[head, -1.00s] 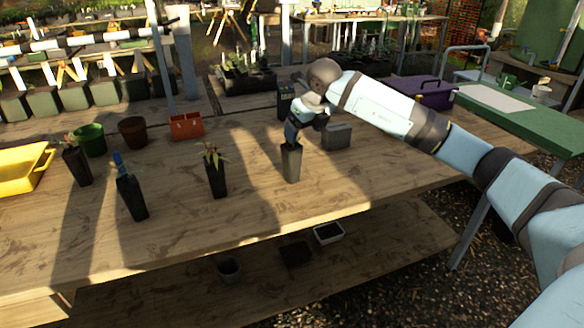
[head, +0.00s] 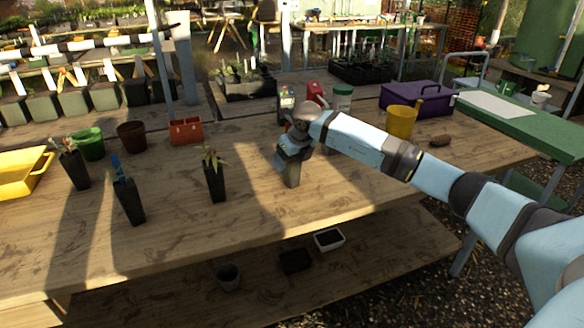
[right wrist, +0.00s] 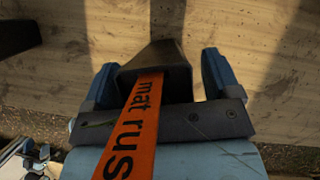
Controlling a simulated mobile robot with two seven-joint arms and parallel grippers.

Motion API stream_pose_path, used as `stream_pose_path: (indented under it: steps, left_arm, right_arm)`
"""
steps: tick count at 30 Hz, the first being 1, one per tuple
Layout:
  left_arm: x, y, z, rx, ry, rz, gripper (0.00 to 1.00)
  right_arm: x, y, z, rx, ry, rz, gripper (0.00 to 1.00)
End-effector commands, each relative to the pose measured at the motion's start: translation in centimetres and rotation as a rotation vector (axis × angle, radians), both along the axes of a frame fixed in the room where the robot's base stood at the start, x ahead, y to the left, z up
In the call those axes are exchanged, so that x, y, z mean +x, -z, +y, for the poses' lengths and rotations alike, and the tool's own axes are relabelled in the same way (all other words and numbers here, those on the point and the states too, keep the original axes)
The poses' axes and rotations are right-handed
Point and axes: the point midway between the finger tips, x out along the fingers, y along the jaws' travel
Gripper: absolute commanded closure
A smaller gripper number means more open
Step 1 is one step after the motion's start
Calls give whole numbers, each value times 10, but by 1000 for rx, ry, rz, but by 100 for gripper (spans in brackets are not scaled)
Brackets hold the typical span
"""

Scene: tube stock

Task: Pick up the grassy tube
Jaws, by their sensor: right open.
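A dark square tube (head: 292,178) stands upright on the bench under my right gripper (head: 291,153). In the right wrist view this tube (right wrist: 172,60) sits between the two blue fingers of the gripper (right wrist: 158,78), with an orange label (right wrist: 142,118) reading "mat rus" across it. The fingers are open, one on each side, with a gap visible at the right finger. The tube's plant is hidden by the gripper in the head view.
Left along the bench stand a tube with spiky yellow-green leaves (head: 215,182), a blue-tagged tube (head: 129,204) and another planted tube (head: 76,168). Behind are a terracotta planter (head: 186,130), a yellow pot (head: 401,122) and a purple toolbox (head: 430,103). The bench front is clear.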

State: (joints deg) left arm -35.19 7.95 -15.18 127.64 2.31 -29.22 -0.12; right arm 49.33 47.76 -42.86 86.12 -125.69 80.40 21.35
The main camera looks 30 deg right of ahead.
Motion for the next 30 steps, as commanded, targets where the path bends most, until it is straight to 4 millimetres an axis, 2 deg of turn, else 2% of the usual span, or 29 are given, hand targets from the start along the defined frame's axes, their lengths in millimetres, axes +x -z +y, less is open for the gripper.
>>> stream_pose_path:
  steps: [3,9,11,19,23,26,30]
  left_arm:
    - [0,0,0,0,0,1,23]
    - [0,2,0,2,1,4,23]
    - [0,2,0,2,1,4,23]
    - [-1,3,0,4,1,5,23]
    - [-1,2,1,4,1,6,23]
    - [-1,1,1,7,0,7,23]
    - [-1,0,2,12,-1,13,23]
  right_arm:
    - [0,0,0,0,0,0,19]
    - [0,0,0,0,0,0,65]
    - [0,0,0,0,0,0,75]
    - [0,-2,0,0,1,-1,76]
    - [0,-10,0,0,1,-1,76]
    - [0,-22,-1,0,1,-2,76]
    - [0,-51,-1,0,1,-5,76]
